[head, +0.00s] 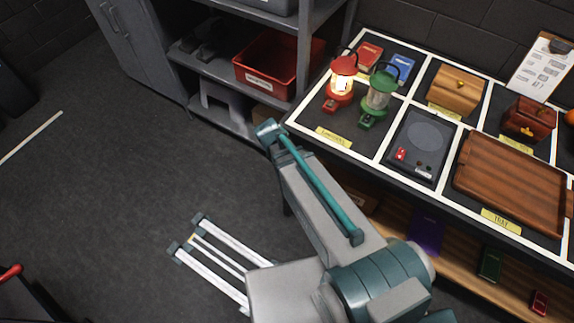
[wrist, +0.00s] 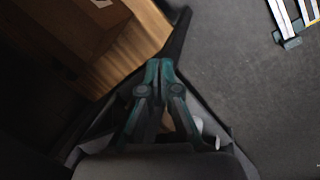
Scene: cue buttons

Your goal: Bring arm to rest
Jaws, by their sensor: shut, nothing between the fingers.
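My gripper (wrist: 161,68) shows in the wrist view with its two teal fingers closed together and nothing between them. It points down beside a wooden shelf edge (wrist: 135,50) and over the dark floor. In the head view my grey and teal arm reaches up in front of the table's left corner, and my gripper is hidden there behind the arm links. A red lantern (head: 341,84), lit, and a green lantern (head: 378,95) stand upright on the table.
A wooden tray (head: 512,184), a wooden box (head: 456,91) and a dark red box (head: 528,120) sit on the table (head: 331,157). A grey shelf holding a red bin (head: 272,80) stands behind, left of the table. The floor (head: 110,190) at left is mostly clear.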

